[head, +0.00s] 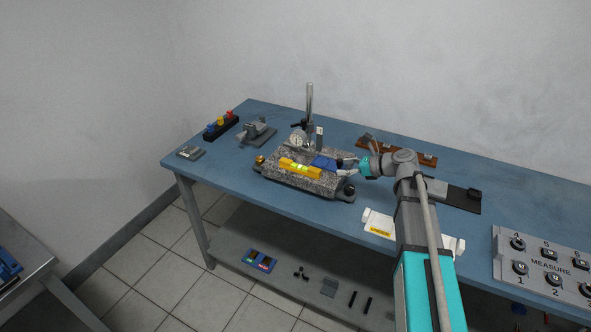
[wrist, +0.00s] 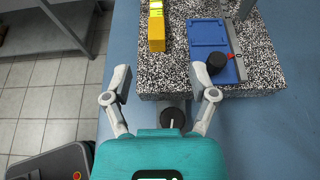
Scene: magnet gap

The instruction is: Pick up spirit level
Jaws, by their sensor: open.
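The yellow spirit level (head: 300,168) with bright green vials lies on the speckled granite plate (head: 277,157), along its front side. In the wrist view, one end of the level (wrist: 157,33) shows at the top, ahead of my gripper (wrist: 164,84) and slightly left of its middle. My gripper is open, with its two fingers apart and nothing between the tips except the plate's near edge. In the head view, my gripper (head: 349,166) is at the right end of the plate, apart from the level. The level's far end is cut off in the wrist view.
A blue tray with a black knob (wrist: 208,48) lies on the plate right of the level. A dial gauge stand (head: 309,105) rises behind. A vise (head: 257,132), a brown rack (head: 400,150) and a white labelled object (head: 378,226) are on the blue bench (head: 215,150).

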